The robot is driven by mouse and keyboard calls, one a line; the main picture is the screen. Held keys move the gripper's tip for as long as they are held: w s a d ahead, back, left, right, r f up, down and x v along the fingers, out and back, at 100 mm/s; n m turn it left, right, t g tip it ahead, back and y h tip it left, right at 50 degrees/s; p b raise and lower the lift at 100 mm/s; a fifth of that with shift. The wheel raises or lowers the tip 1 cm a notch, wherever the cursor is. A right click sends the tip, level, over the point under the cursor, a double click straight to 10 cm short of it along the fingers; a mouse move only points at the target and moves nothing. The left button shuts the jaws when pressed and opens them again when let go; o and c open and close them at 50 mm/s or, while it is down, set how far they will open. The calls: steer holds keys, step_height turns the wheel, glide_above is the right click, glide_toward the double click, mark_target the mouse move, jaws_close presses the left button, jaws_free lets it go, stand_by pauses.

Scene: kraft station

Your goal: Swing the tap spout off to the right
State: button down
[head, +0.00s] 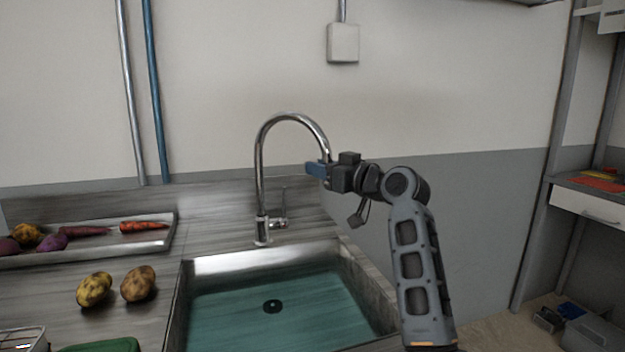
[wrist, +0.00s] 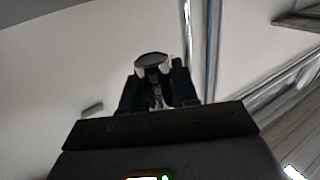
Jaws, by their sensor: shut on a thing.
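The chrome tap (head: 261,190) stands upright behind the sink. Its curved spout (head: 296,117) arches to the right, and its end meets my gripper (head: 318,170) above the sink's right side. My gripper comes in from the right and is shut on the spout near its outlet end. In the wrist view, the shiny round spout end (wrist: 152,62) sits between the dark fingers of my gripper (wrist: 157,88). The tap's small lever (head: 281,215) is at the right of its base. The fingers hide part of the spout's tip.
The sink (head: 225,315) has a dark drain in its teal floor. Two potatoes (head: 138,284) lie on the counter to its left. A metal tray (head: 150,240) of vegetables is at the back left. A shelf unit (head: 590,212) stands at the far right.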

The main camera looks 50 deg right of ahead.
steer(key=shift+w+d+b, duration=0.2)
steer(key=shift+d+b, duration=0.1)
steer(key=shift+d, duration=0.65)
steer(key=c, duration=0.9)
jaws_free()
steer(key=shift+c, duration=0.2)
steer(key=s+a, duration=0.1)
steer(key=s, duration=0.6)
steer(key=shift+s+b, duration=0.35)
steer(key=shift+b, duration=0.05)
